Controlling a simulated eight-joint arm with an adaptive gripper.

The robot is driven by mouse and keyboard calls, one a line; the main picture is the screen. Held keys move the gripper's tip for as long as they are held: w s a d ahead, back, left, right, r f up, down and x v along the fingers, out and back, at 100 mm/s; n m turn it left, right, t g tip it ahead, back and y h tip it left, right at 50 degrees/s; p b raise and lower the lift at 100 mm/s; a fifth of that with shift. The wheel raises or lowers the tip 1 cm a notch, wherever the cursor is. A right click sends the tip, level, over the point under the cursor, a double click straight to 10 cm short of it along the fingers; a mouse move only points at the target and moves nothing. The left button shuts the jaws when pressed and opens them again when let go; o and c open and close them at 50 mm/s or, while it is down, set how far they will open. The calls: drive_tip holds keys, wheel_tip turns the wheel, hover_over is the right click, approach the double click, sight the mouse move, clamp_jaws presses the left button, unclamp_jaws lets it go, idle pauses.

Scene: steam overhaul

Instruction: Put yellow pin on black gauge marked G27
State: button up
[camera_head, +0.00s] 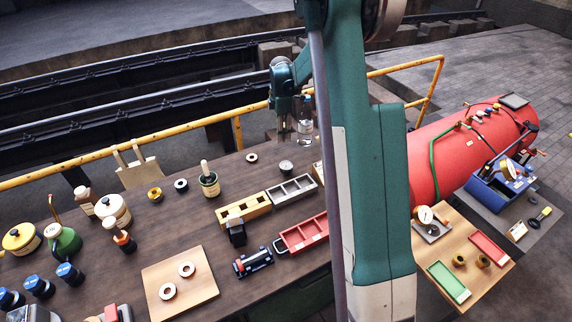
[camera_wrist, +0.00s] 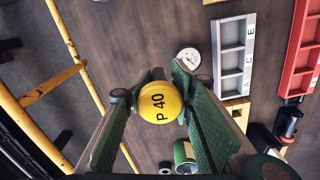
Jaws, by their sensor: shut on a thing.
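My gripper (camera_wrist: 160,88) is shut on a round yellow piece marked P 40 (camera_wrist: 158,102), which fits the yellow pin. Only its round face shows; the rest is hidden. In the head view my gripper (camera_head: 292,125) hangs above the table's far edge, and the yellow face cannot be made out there. A small round gauge with a pale dial (camera_head: 286,166) stands on the table below my gripper, and also shows in the wrist view (camera_wrist: 188,57). Another white-dialled gauge (camera_head: 424,215) is on the wooden board at right. I cannot read G27 on either.
A grey compartment tray (camera_head: 292,190), a yellow block tray (camera_head: 243,208) and a red tray (camera_head: 303,233) lie near the gauge. Bottles and pots crowd the left. A yellow rail (camera_head: 180,147) runs behind the table. A red boiler (camera_head: 450,155) stands at right.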

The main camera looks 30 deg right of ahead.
drive_tip(key=r+p, duration=0.1)
drive_tip(key=r, duration=0.1)
hover_over(286, 166)
drive_tip(key=shift+w+d+f+n, duration=0.1)
drive_tip(key=shift+w+n, duration=0.05)
drive_tip(key=shift+n, duration=0.15)
drive_tip(key=shift+f, duration=3.15)
drive_tip(key=shift+p, duration=0.3)
drive_tip(key=shift+f, duration=1.85)
drive_tip(key=shift+f, duration=0.2)
drive_tip(key=o, duration=1.2)
